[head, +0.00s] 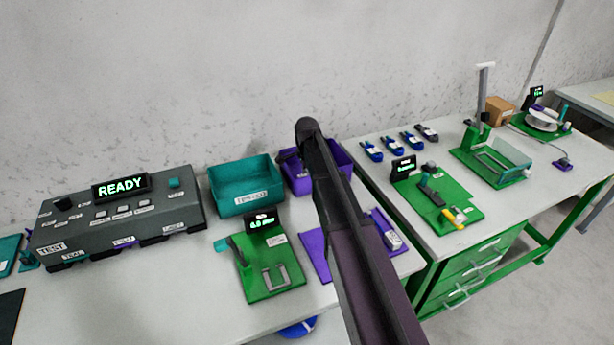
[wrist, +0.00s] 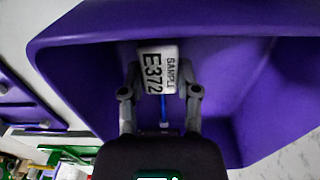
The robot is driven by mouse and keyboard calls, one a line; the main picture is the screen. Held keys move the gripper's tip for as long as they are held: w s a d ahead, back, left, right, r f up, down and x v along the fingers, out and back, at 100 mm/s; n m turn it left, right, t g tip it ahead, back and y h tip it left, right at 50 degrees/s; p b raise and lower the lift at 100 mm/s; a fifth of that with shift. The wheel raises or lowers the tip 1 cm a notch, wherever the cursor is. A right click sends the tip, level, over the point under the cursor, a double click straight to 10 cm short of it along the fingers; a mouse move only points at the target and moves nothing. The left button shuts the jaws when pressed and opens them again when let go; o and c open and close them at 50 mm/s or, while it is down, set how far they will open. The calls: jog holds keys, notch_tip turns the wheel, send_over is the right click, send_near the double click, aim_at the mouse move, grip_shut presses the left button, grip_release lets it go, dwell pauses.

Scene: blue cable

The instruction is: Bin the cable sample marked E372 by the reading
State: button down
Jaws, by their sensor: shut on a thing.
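The cable sample (wrist: 158,70) shows in the wrist view as a white tag reading "SAMPLE E372", with a short blue cable below it. My gripper (wrist: 160,88) is shut on its sides. The sample is in front of the purple bin (wrist: 235,85) and within its rim outline; I cannot tell how far it is above the bin floor. In the head view my arm covers the middle of the purple bin (head: 296,178) and hides gripper and sample. A teal bin (head: 242,188) with a white label stands left of it.
A grey test box (head: 115,225) reads "READY". A green gauge (head: 268,265) with a lit reading, apparently 6.0, stands before the bins. Several blue cable samples (head: 390,145) lie on the right bench, near other green fixtures (head: 440,200).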

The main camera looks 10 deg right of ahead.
jog(key=shift+f+b, duration=0.4)
jog(key=shift+f, duration=0.05)
dwell(0.3)
jog(key=shift+c, duration=1.3)
grip_release()
jog(key=shift+r, duration=0.1)
notch_tip(320, 180, up, 12)
jog(key=p, duration=1.2)
dwell(0.4)
jog(key=s+n, duration=1.5)
jog(key=s, duration=1.1)
jog(key=shift+s+n, duration=0.15)
jog(key=shift+n, duration=0.25)
